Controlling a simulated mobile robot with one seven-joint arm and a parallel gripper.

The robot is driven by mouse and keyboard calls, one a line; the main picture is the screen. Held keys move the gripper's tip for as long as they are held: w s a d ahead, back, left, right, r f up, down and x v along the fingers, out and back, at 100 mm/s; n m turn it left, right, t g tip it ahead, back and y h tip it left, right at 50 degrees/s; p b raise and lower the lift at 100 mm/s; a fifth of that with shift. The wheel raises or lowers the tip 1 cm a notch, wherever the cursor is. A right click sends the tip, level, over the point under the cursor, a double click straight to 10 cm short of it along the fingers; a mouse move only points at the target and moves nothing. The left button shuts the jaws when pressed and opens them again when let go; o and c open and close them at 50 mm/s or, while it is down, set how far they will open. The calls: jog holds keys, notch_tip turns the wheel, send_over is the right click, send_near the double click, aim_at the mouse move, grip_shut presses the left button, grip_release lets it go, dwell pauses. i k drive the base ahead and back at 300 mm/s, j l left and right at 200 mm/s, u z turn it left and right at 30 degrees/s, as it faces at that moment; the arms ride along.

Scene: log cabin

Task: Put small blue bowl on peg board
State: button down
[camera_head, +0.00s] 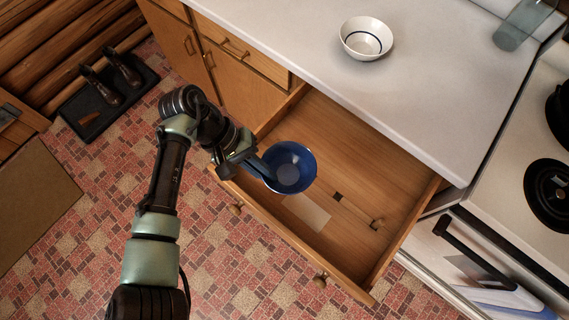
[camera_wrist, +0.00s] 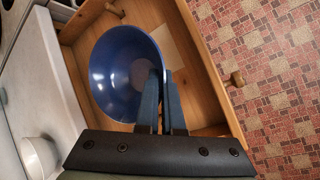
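The small blue bowl (camera_head: 291,167) is upright, over the open wooden drawer in the head view. It also shows in the wrist view (camera_wrist: 118,68), left of the fingers. My gripper (camera_head: 266,173) is at the bowl's left side, and its fingers (camera_wrist: 162,88) are closed together on the bowl's rim, one inside and one outside. I cannot tell whether the bowl touches the drawer floor or hangs above it. I see no peg board that I can make out in either view.
The open drawer (camera_head: 400,190) holds a pale flat sheet (camera_head: 308,212) and small brown pieces (camera_head: 377,223). A white bowl (camera_head: 367,39) and a glass (camera_head: 522,28) stand on the counter (camera_head: 450,110). The stove (camera_head: 520,150) is at right. Boots (camera_head: 112,80) stand on a dark mat.

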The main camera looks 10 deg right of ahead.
aim_at(308, 207)
jog(key=u, duration=1.4)
jog(key=k+l+u, duration=0.5)
jog(key=k+l, duration=0.7)
